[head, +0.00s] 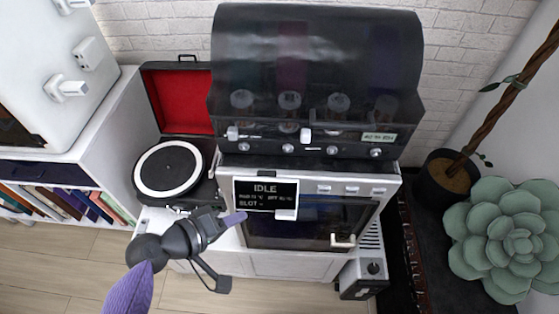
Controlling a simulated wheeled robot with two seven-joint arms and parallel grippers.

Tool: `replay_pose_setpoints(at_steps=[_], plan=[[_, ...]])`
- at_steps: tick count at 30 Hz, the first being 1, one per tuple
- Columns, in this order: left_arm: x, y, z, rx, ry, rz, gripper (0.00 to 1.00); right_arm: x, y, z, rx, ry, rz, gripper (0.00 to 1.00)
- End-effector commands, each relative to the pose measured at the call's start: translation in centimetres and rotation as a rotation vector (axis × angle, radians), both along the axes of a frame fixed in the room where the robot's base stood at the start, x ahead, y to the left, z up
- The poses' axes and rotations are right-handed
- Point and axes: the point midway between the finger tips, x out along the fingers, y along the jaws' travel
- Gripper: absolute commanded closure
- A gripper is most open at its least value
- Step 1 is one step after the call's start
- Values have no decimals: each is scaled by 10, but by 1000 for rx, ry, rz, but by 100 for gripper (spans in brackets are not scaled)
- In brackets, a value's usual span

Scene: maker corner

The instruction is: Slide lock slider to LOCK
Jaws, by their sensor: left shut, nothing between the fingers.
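A dark machine with a curved glossy hood (318,50) stands on a white oven-like unit with a dark glass front (310,225). A white tab (285,214) sits just below the display, and a white L-shaped handle (343,241) is at the lower right of the glass. I read no LOCK label, so I cannot tell which part is the lock slider. My left gripper (236,219) is shut and empty, its purple tip in front of the unit's left edge, below the display. My right gripper is out of view.
A turntable (168,171) with an open red-lined lid (183,100) stands to the left. A bookshelf (70,192) is at far left. A green succulent (508,240) and a potted trunk (446,180) stand at right. A small dark-faced box (366,272) is beside the unit.

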Motion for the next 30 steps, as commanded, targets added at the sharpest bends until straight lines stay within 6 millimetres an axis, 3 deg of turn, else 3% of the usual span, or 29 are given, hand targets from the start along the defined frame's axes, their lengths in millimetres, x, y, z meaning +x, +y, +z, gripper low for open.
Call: replay_pose_setpoints(at_steps=[1,6,10,23,30], plan=[[4,-5,12,-71,-40,-19,100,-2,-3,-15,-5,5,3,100],[30,6,70,-361,-93,68,100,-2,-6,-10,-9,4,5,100],[40,14,95,-498,-115,98,100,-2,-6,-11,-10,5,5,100],[46,13,102,-538,-120,108,100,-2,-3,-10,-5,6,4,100],[77,-19,104,-538,-120,106,100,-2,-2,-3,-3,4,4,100]])
